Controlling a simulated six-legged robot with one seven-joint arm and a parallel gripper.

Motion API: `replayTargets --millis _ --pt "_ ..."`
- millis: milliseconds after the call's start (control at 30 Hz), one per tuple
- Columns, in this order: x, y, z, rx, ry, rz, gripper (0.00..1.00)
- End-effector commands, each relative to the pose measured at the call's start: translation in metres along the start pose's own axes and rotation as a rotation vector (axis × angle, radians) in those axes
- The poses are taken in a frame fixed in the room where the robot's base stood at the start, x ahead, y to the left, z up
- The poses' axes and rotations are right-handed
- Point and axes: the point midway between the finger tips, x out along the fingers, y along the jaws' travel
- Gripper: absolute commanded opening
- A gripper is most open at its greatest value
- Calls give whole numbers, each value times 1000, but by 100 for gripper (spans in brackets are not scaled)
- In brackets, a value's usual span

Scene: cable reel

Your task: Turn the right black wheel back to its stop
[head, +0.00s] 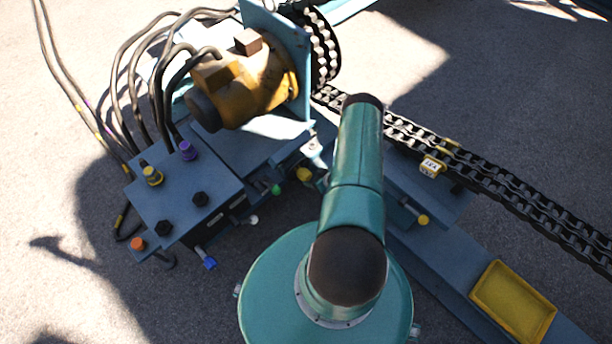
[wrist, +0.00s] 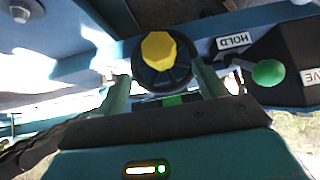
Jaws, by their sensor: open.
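In the wrist view, a black wheel (wrist: 147,77) with a yellow faceted hub (wrist: 160,50) is on a blue frame, straight ahead of my gripper. My gripper (wrist: 163,84) is open, with one green finger on each side of the wheel's lower part. I cannot tell whether the fingers touch its rim. The wheel's lower edge is partly hidden by my gripper.
In the head view, a valve box (head: 180,190) with cables is at left. A chain (head: 500,188) and a yellow tray (head: 512,302) are at right.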

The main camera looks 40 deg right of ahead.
Motion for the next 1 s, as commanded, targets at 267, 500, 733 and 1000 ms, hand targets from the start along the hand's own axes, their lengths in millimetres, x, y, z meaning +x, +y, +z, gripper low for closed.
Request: replayTargets --millis 267,500,733,1000 --pt "52 -1 1 0 0 0 71" --pt "78 1 1 1 0 2 71" --pt "84 1 1 2 0 3 71" --pt "83 1 1 2 0 3 45"
